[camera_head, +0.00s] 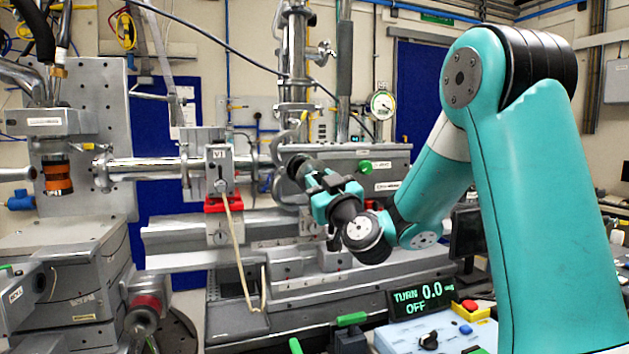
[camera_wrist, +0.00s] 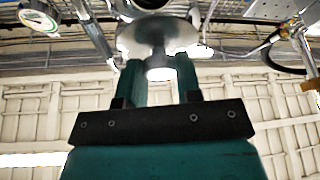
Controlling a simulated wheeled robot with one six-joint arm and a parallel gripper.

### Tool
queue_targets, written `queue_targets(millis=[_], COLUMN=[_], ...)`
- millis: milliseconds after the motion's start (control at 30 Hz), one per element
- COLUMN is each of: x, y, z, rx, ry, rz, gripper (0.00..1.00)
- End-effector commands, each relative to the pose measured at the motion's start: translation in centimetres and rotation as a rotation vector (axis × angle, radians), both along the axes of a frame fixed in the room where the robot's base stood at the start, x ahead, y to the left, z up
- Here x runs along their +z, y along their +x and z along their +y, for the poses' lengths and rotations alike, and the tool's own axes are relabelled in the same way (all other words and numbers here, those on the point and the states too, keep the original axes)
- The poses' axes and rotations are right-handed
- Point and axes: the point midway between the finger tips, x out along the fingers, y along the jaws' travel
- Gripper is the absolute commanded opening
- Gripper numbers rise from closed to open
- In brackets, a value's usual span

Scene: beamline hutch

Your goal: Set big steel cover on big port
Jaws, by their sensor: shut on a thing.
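My gripper (camera_wrist: 158,72) is shut on the knob of the big steel cover (camera_wrist: 160,35), a round grey disc, in the wrist view. The cover sits just beyond the fingertips. Behind it are grey metal parts at the top edge; I cannot tell whether the cover touches them. In the head view my gripper (camera_head: 312,178) reaches left toward the steel vessel and pipes at the middle. The cover is hard to make out there. I cannot pick out the big port with certainty in either view.
A steel column (camera_head: 296,70) rises behind my gripper. A valve block marked V1 (camera_head: 219,171) stands on the rail to the left. A control box (camera_head: 437,333) with a display reading "TURN 0.0" and "OFF" is at the lower right. A round gauge (camera_head: 383,104) is behind.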

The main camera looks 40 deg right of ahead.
Motion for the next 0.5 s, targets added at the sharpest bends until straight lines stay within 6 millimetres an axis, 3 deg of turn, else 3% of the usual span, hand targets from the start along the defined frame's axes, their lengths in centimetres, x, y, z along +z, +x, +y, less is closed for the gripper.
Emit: queue_targets(millis=[167, 500], x=[0.8, 0.9], y=[0.2, 3.4], z=[-0.3, -1.2], rx=[-0.012, -0.011], ry=[-0.004, -0.002], rz=[-0.017, -0.014], gripper=[0.06, 0.06])
